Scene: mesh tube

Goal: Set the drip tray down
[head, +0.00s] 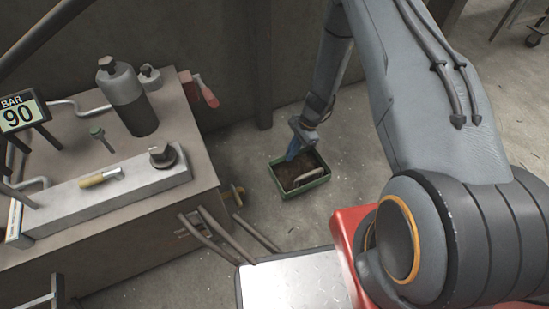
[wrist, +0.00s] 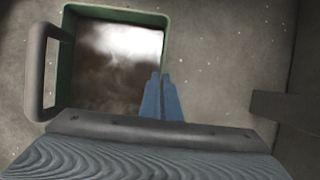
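The drip tray is a green rectangular box (head: 306,187) with dark, murky contents and a grey handle, low near the floor in the middle of the head view. In the wrist view the tray (wrist: 120,13) fills the upper left, with its handle at its left side. My gripper (wrist: 161,78) has its blue fingers close together on the tray's right rim, one on each side of the wall. In the head view my gripper (head: 292,152) reaches down to the tray's far edge. The tray looks level; I cannot tell whether its underside touches the floor.
A metal bench (head: 90,225) with a grey bottle (head: 128,98) and a gauge display reading 90 (head: 22,114) stands at the left. Metal bars (head: 215,238) stick out from its right side. Concrete floor is clear around the tray, with a dark wall behind.

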